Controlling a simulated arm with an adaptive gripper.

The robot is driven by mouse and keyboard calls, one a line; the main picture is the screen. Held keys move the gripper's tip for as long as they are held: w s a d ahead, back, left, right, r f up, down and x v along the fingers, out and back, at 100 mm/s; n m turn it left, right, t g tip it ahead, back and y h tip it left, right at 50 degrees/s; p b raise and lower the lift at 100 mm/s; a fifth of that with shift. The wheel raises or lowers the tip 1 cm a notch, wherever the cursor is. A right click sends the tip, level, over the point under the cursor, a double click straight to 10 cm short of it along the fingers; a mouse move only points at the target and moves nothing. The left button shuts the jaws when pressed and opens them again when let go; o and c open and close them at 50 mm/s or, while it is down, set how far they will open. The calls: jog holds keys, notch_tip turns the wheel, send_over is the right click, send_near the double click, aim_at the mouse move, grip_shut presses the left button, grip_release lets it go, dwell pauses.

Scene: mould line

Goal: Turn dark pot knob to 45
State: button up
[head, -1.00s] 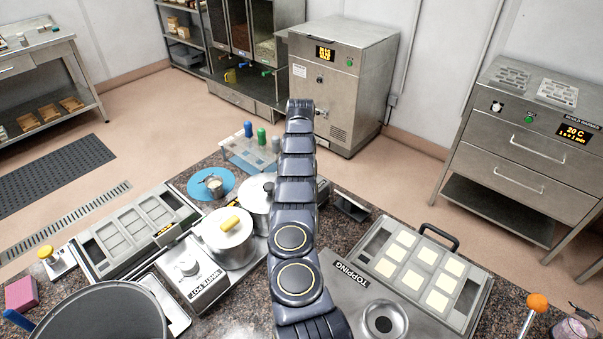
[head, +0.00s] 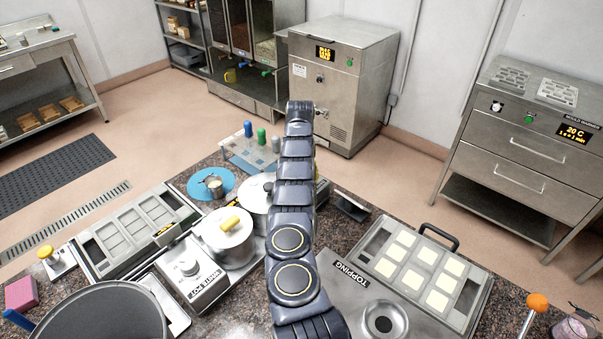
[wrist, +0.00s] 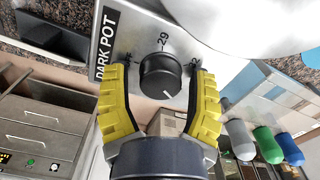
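The dark pot knob (wrist: 160,76), black and round, sits on a steel panel (wrist: 165,18) labelled DARK POT in the wrist view. A light index line on it points down and slightly right. A 29 mark is above it; the marks at its sides are partly covered. My gripper (wrist: 161,72) is open, with one yellow finger on each side of the knob and small gaps visible between. In the head view my arm hides the gripper and knob; the lidded dark pot (head: 256,190) shows partly beside the arm.
The white pot (head: 227,240) with a yellow handle and its own knob (head: 188,266) stand left of my arm. The topping station (head: 375,318) with its tray is to the right. Coloured bottles (head: 261,138) stand at the counter's back.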

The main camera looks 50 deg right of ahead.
jog(key=shift+r, duration=0.15)
notch_tip(320, 180, up, 7)
jog(key=shift+d, duration=0.1)
jog(key=shift+r, duration=0.2)
dwell(0.3)
dwell(0.3)
